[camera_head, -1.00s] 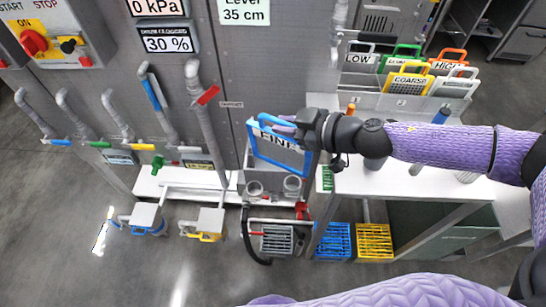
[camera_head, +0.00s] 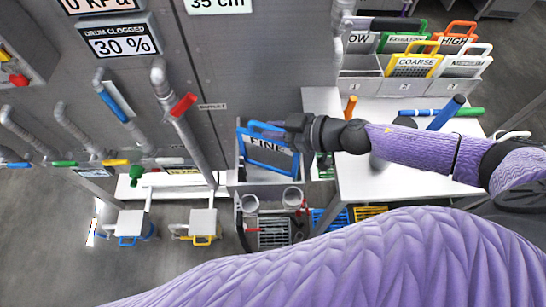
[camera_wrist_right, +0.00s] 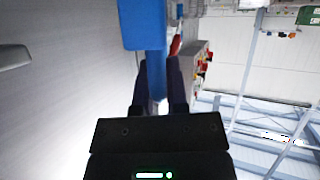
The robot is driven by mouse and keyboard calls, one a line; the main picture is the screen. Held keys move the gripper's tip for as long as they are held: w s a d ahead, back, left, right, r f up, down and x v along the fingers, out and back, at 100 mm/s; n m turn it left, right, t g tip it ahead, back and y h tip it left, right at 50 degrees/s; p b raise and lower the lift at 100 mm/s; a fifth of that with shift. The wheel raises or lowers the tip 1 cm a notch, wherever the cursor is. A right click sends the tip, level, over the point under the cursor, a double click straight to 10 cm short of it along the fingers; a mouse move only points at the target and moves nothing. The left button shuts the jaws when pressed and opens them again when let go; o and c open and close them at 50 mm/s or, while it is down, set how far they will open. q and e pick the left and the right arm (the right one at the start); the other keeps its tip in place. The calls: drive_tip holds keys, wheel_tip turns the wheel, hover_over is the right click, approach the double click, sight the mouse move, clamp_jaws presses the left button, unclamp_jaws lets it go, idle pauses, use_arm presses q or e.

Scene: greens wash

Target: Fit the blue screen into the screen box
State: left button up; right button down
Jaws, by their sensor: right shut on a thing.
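The blue screen (camera_head: 268,155), a blue-framed panel marked FINE, is upright and slightly tilted in the middle of the head view. My right gripper (camera_head: 290,132) is shut on its blue handle at the upper right. In the right wrist view the blue handle (camera_wrist_right: 155,62) runs down between the fingers of the right gripper (camera_wrist_right: 160,85). The screen box (camera_head: 270,188) is a grey open box against the grey panel wall. The screen's lower part is at the box opening; I cannot tell how deep it sits. My left gripper is not in view.
A white table (camera_head: 350,185) stands to the right, with a rack of labelled screens, including a yellow COARSE one (camera_head: 415,65). Pipes with coloured handles line the wall at left.

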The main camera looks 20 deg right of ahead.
sight(275, 147)
drive_tip(key=f, duration=0.2)
drive_tip(key=f+b, duration=0.1)
drive_tip(key=shift+w+f, duration=0.2)
drive_tip(key=shift+f, duration=0.15)
wheel_tip(275, 147, down, 4)
drive_tip(key=b, duration=0.2)
drive_tip(key=shift+s+b, duration=0.15)
drive_tip(key=shift+b, duration=0.2)
drive_tip(key=shift+r, duration=0.2)
drive_tip(key=shift+f, duration=0.15)
drive_tip(key=c, duration=0.7)
unclamp_jaws()
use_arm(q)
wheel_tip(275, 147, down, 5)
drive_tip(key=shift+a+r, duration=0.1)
use_arm(e)
drive_tip(key=shift+o, duration=0.3)
